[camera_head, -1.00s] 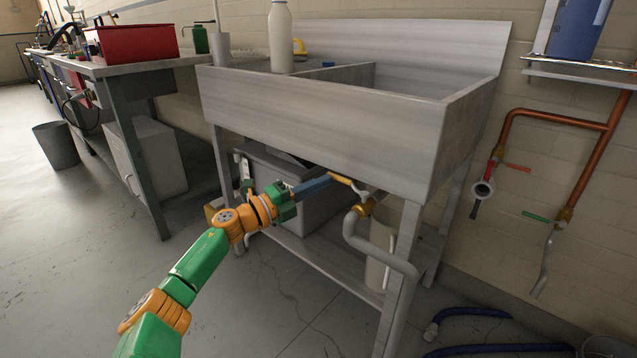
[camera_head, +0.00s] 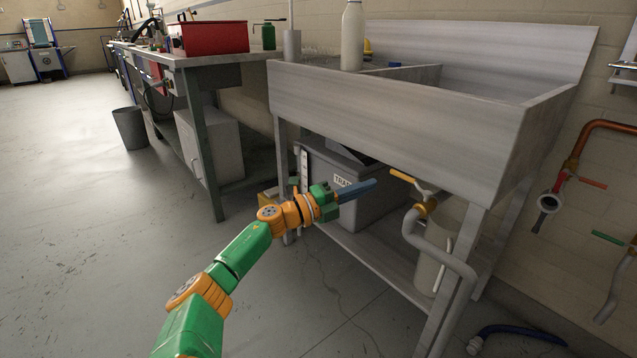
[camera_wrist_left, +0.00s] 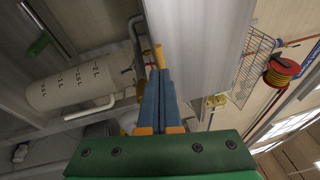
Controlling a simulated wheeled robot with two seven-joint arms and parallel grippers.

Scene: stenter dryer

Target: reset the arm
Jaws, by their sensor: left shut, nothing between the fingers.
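My left arm, green and orange, reaches in from the lower left in the head view. Its gripper (camera_head: 366,187) has blue fingers held together with nothing between them. It is under the front edge of the grey metal sink (camera_head: 400,118), left of the yellow valve handle (camera_head: 402,175) on the drain pipe, with a gap between them in the head view. In the left wrist view the blue fingers (camera_wrist_left: 160,80) point up the picture, beside the sink's side. My right gripper is not in view.
A grey bin (camera_head: 350,170) stands on the sink's lower shelf, near the gripper. A white container (camera_head: 437,250) stands behind the drain pipe (camera_head: 430,248). A workbench (camera_head: 205,60) with a red box (camera_head: 212,38) is at the left. Open floor (camera_head: 100,240) lies left of my arm.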

